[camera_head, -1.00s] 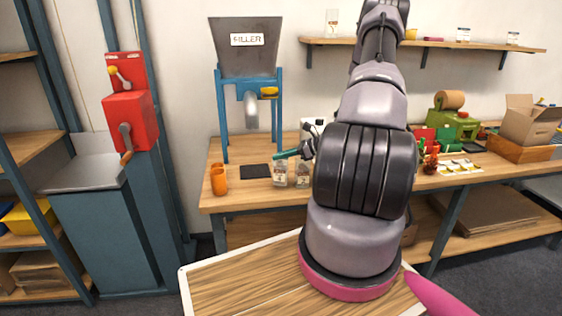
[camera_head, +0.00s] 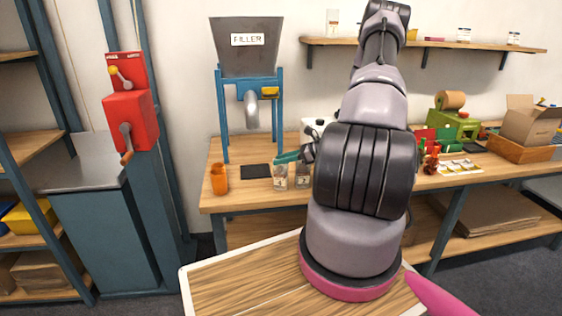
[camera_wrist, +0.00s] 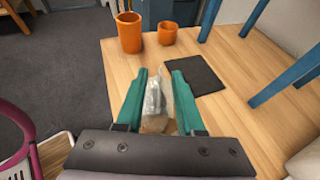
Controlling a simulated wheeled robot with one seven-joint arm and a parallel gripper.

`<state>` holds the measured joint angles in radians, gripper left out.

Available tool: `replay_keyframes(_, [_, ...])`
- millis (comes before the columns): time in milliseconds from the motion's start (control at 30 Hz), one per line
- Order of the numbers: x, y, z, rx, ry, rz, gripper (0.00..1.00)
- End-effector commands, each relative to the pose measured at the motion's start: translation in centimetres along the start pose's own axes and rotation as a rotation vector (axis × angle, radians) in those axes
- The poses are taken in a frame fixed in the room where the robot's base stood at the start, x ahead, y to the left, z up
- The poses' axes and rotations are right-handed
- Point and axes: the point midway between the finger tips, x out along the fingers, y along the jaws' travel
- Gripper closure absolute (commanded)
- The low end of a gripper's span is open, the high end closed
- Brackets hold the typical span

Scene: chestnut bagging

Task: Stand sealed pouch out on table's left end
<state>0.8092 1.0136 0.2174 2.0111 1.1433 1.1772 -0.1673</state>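A clear pouch with a pale label and brown contents (camera_head: 280,178) stands upright on the left part of the wooden table (camera_head: 232,200). A similar clear pouch (camera_head: 302,177) stands just right of it. My gripper (camera_head: 285,157) is at the top of the left pouch, with its teal fingers pointing left. In the wrist view my gripper (camera_wrist: 160,72) has its fingers spread, with a clear pouch (camera_wrist: 153,103) between them. Gaps show beside the pouch, so the fingers look open. The pouch's lower part is partly hidden by the gripper body.
Orange cups (camera_wrist: 130,33) stand at the table's left edge, one also in the head view (camera_head: 219,179). A dark square mat (camera_head: 256,171) lies behind the pouches. The blue-legged filler (camera_head: 247,50) stands over the back. A red crank device (camera_head: 130,119) is at left.

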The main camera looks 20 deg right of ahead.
Motion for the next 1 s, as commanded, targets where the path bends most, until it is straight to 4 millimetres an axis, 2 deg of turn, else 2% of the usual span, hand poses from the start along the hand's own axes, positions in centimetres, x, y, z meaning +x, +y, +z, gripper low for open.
replay_keyframes(300, [-6.6, -0.1, -0.1, 0.001, 0.003, -0.005, 0.63])
replay_keyframes(500, [-10.0, -0.1, -0.1, 0.0, 0.002, -0.004, 0.63])
replay_keyframes(633, [-11.2, 0.0, -0.1, 0.002, 0.001, -0.003, 0.63])
replay_keyframes(833, [-11.6, 0.1, 0.6, -0.017, 0.01, 0.01, 0.63])
replay_keyframes(933, [-11.3, 0.8, 2.9, -0.086, 0.045, 0.054, 0.63])
replay_keyframes(1000, [-11.0, 1.7, 5.5, -0.17, 0.09, 0.105, 0.63])
